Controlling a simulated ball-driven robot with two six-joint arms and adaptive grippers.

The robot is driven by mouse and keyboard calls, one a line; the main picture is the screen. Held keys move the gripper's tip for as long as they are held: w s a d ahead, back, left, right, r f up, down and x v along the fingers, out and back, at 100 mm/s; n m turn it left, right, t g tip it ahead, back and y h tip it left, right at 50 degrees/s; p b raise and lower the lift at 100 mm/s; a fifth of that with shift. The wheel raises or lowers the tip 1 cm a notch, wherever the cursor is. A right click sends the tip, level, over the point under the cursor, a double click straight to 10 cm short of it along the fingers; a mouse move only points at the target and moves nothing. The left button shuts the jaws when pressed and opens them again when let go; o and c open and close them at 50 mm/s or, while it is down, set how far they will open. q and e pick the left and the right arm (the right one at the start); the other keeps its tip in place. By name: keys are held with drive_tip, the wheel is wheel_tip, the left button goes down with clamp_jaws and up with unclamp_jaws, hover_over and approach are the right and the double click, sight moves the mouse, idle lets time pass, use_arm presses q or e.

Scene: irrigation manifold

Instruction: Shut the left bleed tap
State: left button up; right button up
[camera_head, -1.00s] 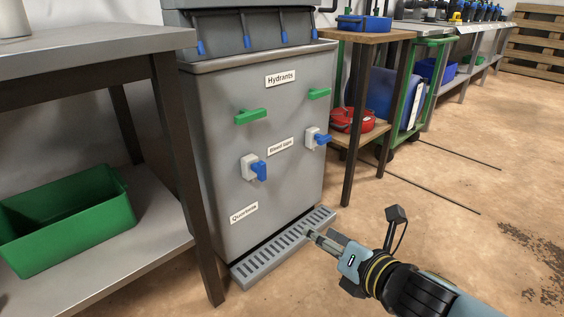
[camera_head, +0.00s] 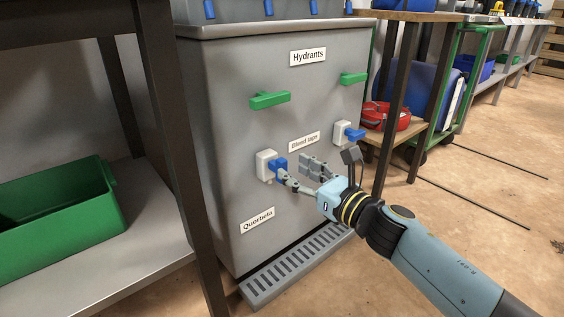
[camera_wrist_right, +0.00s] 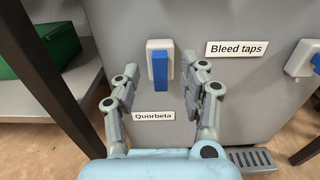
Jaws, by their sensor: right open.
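The left bleed tap has a white base (camera_head: 266,163) and a blue handle (camera_head: 279,165) on the grey cabinet front. In the right wrist view the blue handle (camera_wrist_right: 160,76) runs vertically below the top of its white base (camera_wrist_right: 159,45). My right gripper (camera_head: 296,168) is open at this tap. In the wrist view its fingers (camera_wrist_right: 166,72) are on either side of the handle, with gaps showing; contact is not visible. In the head view a finger partly covers the handle. My left gripper is not in view.
The right bleed tap (camera_head: 341,132) has its blue lever pointing right. Two green hydrant handles (camera_head: 270,100) are above. A slotted drain tray (camera_head: 290,268) lies at the cabinet's foot. A dark bench leg (camera_head: 172,130) stands left, with a green bin (camera_head: 60,205) on its shelf.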

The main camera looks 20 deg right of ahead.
sight(285, 165)
drive_tip(key=x, duration=0.4)
drive_tip(key=shift+w+f, duration=0.1)
drive_tip(key=shift+w, duration=0.05)
drive_tip(key=shift+w+a, duration=0.2)
drive_tip(key=shift+w, duration=0.25)
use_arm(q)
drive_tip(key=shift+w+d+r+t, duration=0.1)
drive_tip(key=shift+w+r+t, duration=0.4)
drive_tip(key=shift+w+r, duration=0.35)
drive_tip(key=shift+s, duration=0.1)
use_arm(e)
clamp_jaws()
